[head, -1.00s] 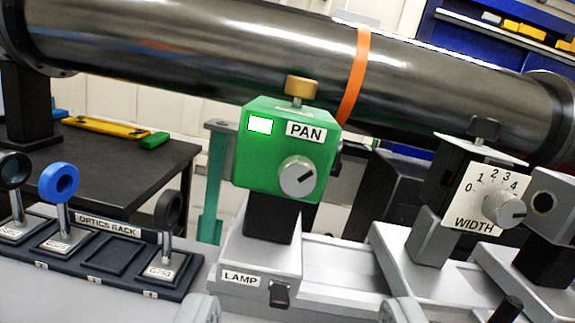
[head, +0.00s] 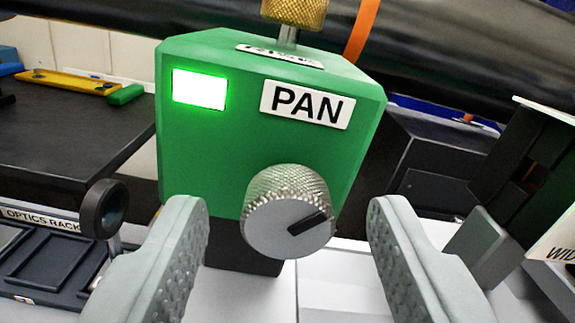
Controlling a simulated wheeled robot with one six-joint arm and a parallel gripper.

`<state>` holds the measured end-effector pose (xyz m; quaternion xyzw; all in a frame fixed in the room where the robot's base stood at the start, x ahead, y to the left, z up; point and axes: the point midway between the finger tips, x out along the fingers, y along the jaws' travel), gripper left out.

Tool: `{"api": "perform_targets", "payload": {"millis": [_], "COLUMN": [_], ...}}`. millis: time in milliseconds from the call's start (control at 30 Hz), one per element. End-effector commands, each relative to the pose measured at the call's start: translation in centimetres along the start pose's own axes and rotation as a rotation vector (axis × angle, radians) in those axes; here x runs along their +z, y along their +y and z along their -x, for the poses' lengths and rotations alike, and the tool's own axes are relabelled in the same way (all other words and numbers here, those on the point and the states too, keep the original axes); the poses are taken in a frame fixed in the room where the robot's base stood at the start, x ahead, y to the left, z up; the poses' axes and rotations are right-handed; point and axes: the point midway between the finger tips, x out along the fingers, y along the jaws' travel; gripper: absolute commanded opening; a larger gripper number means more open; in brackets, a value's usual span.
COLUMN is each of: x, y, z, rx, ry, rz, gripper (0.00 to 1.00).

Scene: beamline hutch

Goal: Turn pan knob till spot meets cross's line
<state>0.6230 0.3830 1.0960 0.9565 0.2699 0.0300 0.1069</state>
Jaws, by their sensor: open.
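The pan knob (head: 287,215) is a knurled silver knob on the front of a green box. A black mark on its face points right and slightly up. The green box (head: 225,145) carries a PAN label (head: 307,104) and a lit white-green window (head: 199,89). My gripper (head: 287,222) is open, with one grey finger on each side of the knob. There is a gap between each finger and the knob, and neither seems to touch it. The spot and the cross are not in view.
A brass knob (head: 294,12) stands on top of the green box. A dark pipe (head: 455,50) with an orange band runs behind. The optics rack (head: 40,255) is at lower left. Part of the width unit (head: 553,245) is at the right edge.

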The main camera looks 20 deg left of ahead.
Motion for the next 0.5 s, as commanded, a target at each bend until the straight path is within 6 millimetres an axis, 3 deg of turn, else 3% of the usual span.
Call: {"api": "perform_targets", "payload": {"millis": [200, 500], "x": [0.1, 0.0], "y": [0.0, 0.0], "z": [-1.3, -1.4], "rx": [0.0, 0.0], "ry": [0.0, 0.0], "rz": [0.0, 0.0], "gripper": [0.51, 0.51]}}
